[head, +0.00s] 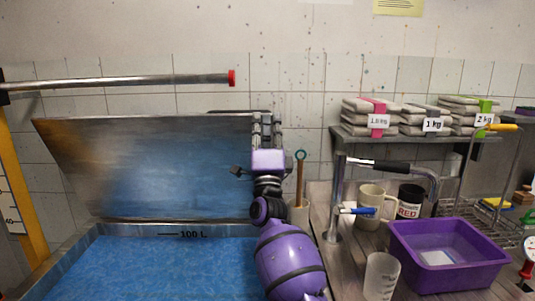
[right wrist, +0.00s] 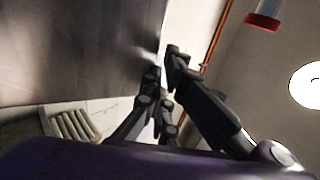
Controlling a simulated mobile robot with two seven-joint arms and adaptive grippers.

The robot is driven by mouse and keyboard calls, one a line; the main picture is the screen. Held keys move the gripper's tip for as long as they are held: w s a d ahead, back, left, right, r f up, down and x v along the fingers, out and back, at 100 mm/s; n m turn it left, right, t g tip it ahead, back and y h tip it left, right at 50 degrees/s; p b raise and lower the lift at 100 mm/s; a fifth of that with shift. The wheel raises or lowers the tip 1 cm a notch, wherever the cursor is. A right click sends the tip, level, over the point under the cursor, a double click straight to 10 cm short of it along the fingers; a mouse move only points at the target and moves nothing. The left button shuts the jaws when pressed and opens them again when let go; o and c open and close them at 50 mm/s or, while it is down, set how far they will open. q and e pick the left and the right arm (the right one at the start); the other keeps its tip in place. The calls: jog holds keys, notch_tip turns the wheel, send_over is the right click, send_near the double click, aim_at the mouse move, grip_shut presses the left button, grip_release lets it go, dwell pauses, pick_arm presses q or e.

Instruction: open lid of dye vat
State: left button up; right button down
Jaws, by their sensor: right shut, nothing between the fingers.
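The dye vat (head: 175,268) is at the lower left in the head view, with blue liquid inside and a "100 L" mark on its back inner wall. Its metal lid (head: 150,165) stands raised and tilted up behind the vat, leaving the opening uncovered. My right gripper (head: 263,120) is at the lid's upper right corner, fingers pointing up. In the right wrist view its fingers (right wrist: 166,62) are closed together with nothing between them, close beside the dark lid surface (right wrist: 75,45). I cannot tell whether they touch it. My left gripper is out of view.
A red-tipped metal bar (head: 150,81) extends above the lid from the left. Right of the vat, a bench holds a tap (head: 337,200), mugs (head: 370,203) and a purple basin (head: 450,255). A shelf (head: 420,137) above carries labelled packs.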

jog(key=w+r, duration=0.1)
jog(key=w, duration=0.2)
jog(key=w+r+g, duration=0.1)
jog(key=w, duration=0.2)
jog(key=w+r+g, duration=0.1)
jog(key=w, duration=0.1)
jog(key=shift+w, duration=0.4)
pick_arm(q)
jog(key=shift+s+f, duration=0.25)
pick_arm(e)
jog(key=shift+w+r+g, duration=0.1)
jog(key=shift+w+g, duration=0.2)
jog(key=shift+w, duration=0.25)
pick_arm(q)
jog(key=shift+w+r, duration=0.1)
pick_arm(e)
jog(key=shift+s, duration=0.1)
